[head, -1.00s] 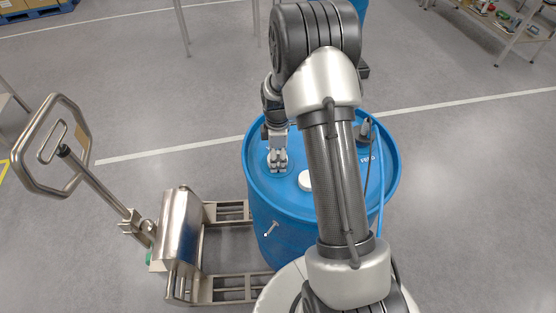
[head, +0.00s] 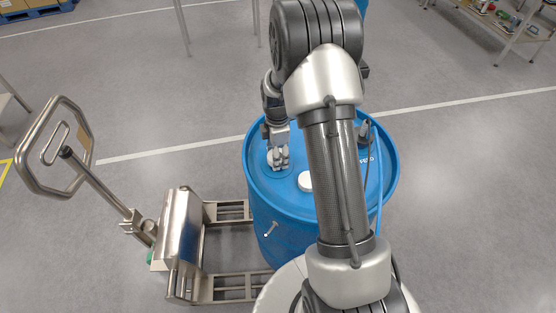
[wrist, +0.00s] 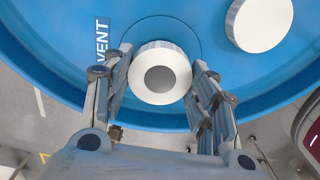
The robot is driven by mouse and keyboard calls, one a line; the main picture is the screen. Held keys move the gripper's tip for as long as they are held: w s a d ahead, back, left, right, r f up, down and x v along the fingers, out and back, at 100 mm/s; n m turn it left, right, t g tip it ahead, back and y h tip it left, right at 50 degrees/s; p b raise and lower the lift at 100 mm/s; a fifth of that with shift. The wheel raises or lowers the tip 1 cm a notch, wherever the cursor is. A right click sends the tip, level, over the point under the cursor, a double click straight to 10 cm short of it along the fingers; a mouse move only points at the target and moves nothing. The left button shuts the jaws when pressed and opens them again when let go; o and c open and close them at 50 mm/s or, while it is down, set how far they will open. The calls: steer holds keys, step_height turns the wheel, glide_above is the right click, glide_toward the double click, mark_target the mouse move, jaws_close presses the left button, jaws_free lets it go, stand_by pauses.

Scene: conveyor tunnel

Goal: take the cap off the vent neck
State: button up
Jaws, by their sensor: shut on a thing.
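The cap (wrist: 178,53) is a round white piece with a grey disc in its middle, beside the VENT label (wrist: 102,40) on the blue drum's lid (wrist: 60,30). My gripper (wrist: 160,70) is shut on the cap, one finger on each side. In the head view my gripper (head: 281,162) points down at the left part of the drum top (head: 285,135). A white edge shows just left of the fingers there. The vent neck is hidden under the cap, and I cannot tell whether the cap is raised.
A second white cap (wrist: 262,22) sits nearby on the lid; it also shows in the head view (head: 306,181). A pallet truck (head: 180,235) stands at the left. Shelving (head: 505,30) is far right.

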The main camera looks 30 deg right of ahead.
steer(key=shift+r, duration=0.4)
step_height(320, 180, up, 5)
steer(key=p, duration=0.4)
steer(key=shift+f, duration=0.1)
